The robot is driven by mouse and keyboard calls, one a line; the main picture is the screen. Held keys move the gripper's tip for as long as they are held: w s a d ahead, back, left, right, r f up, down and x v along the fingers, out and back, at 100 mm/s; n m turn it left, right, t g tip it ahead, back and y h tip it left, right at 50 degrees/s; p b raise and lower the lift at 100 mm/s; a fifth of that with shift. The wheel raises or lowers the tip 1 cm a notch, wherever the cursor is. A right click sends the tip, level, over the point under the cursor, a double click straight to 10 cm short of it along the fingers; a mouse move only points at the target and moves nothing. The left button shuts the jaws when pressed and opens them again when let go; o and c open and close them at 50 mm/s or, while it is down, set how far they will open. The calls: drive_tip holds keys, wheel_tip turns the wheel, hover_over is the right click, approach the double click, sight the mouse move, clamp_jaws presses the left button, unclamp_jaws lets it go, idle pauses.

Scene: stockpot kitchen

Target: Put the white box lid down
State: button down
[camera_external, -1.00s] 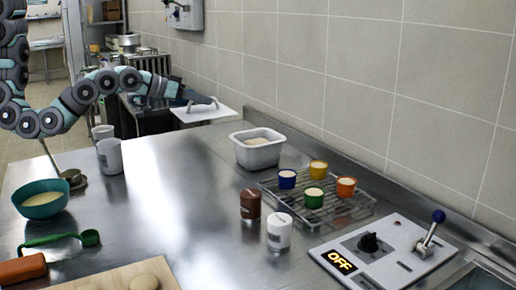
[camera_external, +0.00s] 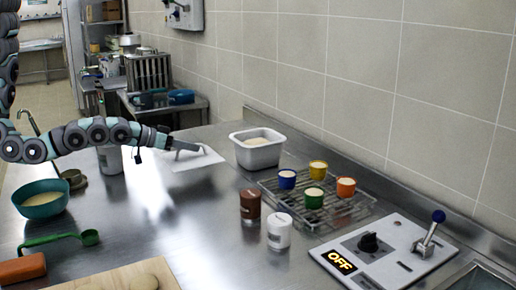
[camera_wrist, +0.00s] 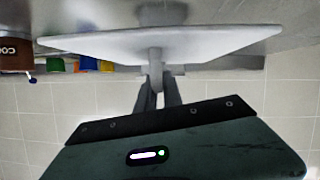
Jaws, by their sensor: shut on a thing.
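The white box lid (camera_external: 205,160) is a flat white plate with a raised handle, at the back of the steel counter, left of the white box. My gripper (camera_external: 172,143) is shut on the lid's handle from the left. In the wrist view the lid (camera_wrist: 215,42) spans the upper part, and the fingers of my gripper (camera_wrist: 158,92) close around its handle stem. The lid looks nearly level and very low over the counter; I cannot tell whether it touches. The white box (camera_external: 258,155) stands uncovered with pale contents.
A wire rack (camera_external: 345,210) with several coloured cups stands right of the box. A brown jar (camera_external: 250,206) and a white jar (camera_external: 279,232) stand in front. A grey canister (camera_external: 110,160) is left of the lid, and a teal bowl (camera_external: 41,200) further left. The middle counter is clear.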

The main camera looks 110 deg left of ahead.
sight(191, 162)
drive_tip(key=shift+f+b, duration=0.8)
drive_tip(key=shift+f, duration=2.05)
drive_tip(key=shift+f, duration=0.1)
drive_tip(key=c, duration=1.5)
unclamp_jaws()
drive_tip(key=v, duration=1.2)
